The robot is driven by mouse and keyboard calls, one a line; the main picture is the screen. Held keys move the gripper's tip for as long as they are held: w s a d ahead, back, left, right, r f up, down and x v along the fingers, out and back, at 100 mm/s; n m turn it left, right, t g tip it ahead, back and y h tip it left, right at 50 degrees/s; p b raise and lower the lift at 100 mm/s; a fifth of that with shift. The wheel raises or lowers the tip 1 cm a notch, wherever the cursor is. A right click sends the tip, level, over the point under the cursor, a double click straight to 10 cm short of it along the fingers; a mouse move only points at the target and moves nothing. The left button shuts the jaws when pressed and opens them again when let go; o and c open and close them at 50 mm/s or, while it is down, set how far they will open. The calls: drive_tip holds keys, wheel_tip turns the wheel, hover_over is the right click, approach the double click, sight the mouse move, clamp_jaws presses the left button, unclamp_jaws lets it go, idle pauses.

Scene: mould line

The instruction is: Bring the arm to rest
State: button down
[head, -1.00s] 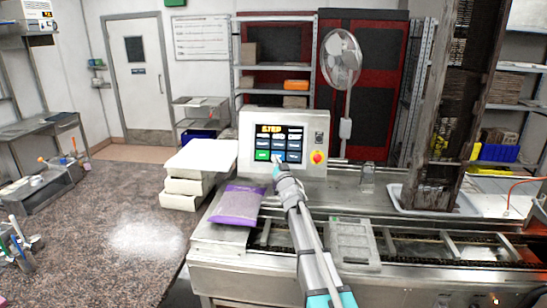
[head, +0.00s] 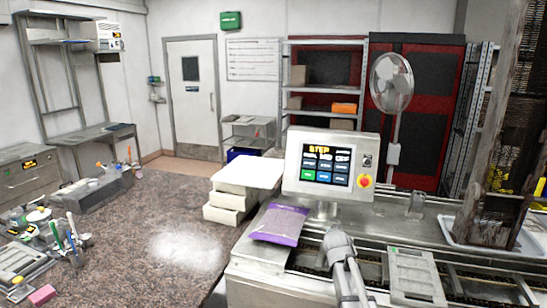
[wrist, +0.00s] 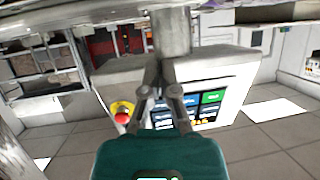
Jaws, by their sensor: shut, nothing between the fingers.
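My gripper (wrist: 160,70) shows in the wrist view with its two slim grey fingers close together, shut and empty. Beyond them is the control panel (wrist: 218,78), upside down in that view, with its lit screen and a red stop button (wrist: 122,115). In the head view the panel (head: 291,165) stands on the line, and its screen is unobstructed. A grey part of my arm rises from the bottom edge, below the panel and apart from it. My fingertips cannot be made out there.
A purple bag (head: 280,224) lies left of my arm, and a grey mould (head: 413,275) sits on the conveyor at right. White boxes (head: 226,215) are stacked by the granite worktop (head: 130,262). A dark tall rack (head: 500,150) and a fan (head: 391,82) stand right of the panel.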

drive_tip(key=s+f+g, duration=0.2)
drive_tip(key=s+f, duration=0.1)
drive_tip(key=s, duration=0.2)
drive_tip(key=s+a+f+g+b, duration=0.1)
drive_tip(key=s+f+g, duration=0.1)
drive_tip(key=s+f, duration=0.2)
drive_tip(key=s+f+n+g, duration=0.1)
drive_tip(key=s+f+g, duration=0.2)
drive_tip(key=s, duration=0.4)
drive_tip(key=shift+s+a+f+y, duration=0.15)
drive_tip(key=shift+s+a+y, duration=0.15)
drive_tip(key=shift+s+a, duration=0.1)
drive_tip(key=s+a+f+n+g, duration=0.1)
drive_tip(key=s+g, duration=0.2)
drive_tip(key=s, duration=0.4)
drive_tip(key=s+a+f+g+y+b, duration=0.1)
drive_tip(key=s+a+f+g, duration=0.1)
drive_tip(key=s, duration=0.6)
drive_tip(key=shift+f+n+g, duration=0.15)
drive_tip(key=shift+n+g, duration=0.25)
drive_tip(key=shift+g, duration=0.1)
drive_tip(key=shift+d, duration=0.1)
idle(1.7)
